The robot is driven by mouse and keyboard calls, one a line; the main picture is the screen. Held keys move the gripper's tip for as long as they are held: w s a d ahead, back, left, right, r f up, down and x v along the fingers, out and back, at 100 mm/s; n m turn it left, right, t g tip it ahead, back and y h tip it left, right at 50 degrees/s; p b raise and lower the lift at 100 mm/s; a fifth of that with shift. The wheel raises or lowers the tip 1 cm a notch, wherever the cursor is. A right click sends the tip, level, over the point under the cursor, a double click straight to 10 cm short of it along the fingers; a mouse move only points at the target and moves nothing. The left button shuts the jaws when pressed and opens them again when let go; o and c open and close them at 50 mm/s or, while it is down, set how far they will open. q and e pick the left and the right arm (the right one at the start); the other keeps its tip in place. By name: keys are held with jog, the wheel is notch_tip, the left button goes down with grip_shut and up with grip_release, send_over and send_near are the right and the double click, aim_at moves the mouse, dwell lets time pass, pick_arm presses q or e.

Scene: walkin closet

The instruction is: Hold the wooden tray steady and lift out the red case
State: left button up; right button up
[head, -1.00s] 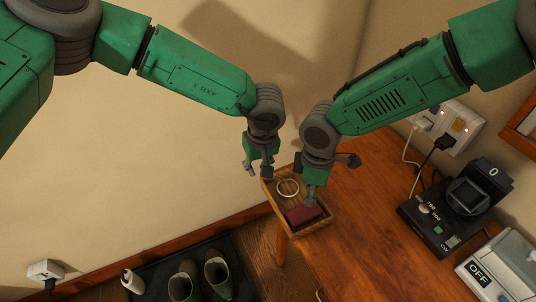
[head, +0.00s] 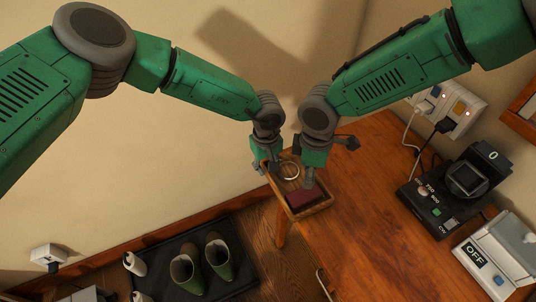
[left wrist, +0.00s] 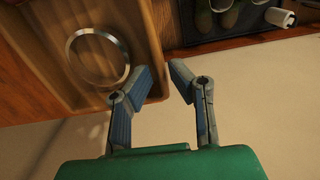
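The wooden tray (head: 322,207) sits at the near-left corner of the wooden table, and part of its floor also shows in the left wrist view (left wrist: 138,35). The dark red case (head: 303,200) lies in its near end. My left gripper (head: 267,166) is at the tray's left edge. In the left wrist view its fingers (left wrist: 160,74) are apart, one on each side of the tray's rim line; contact is unclear. My right gripper (head: 309,181) points down just above the red case; its finger opening is hard to see.
A pale ring (head: 289,171) lies in the tray beside the case. A black device (head: 440,200) and a grey device marked OFF (head: 492,262) stand on the table (head: 365,215) to the right, near wall sockets. Green boots (head: 218,256) stand on a dark mat below left.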

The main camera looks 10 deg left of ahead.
pick_arm(q)
jog(key=shift+a+f, duration=0.25)
jog(key=shift+f, duration=0.65)
pick_arm(e)
jog(key=shift+a, duration=0.25)
pick_arm(q)
jog(key=shift+d, duration=0.2)
pick_arm(e)
jog(key=shift+d, duration=0.2)
pick_arm(q)
jog(key=shift+d, duration=0.1)
pick_arm(e)
jog(key=shift+d, duration=0.1)
pick_arm(q)
jog(key=shift+d, duration=0.1)
grip_shut()
pick_arm(e)
jog(key=shift+d, duration=0.1)
pick_arm(q)
jog(key=shift+a, duration=0.25)
pick_arm(e)
jog(key=shift+a, duration=0.25)
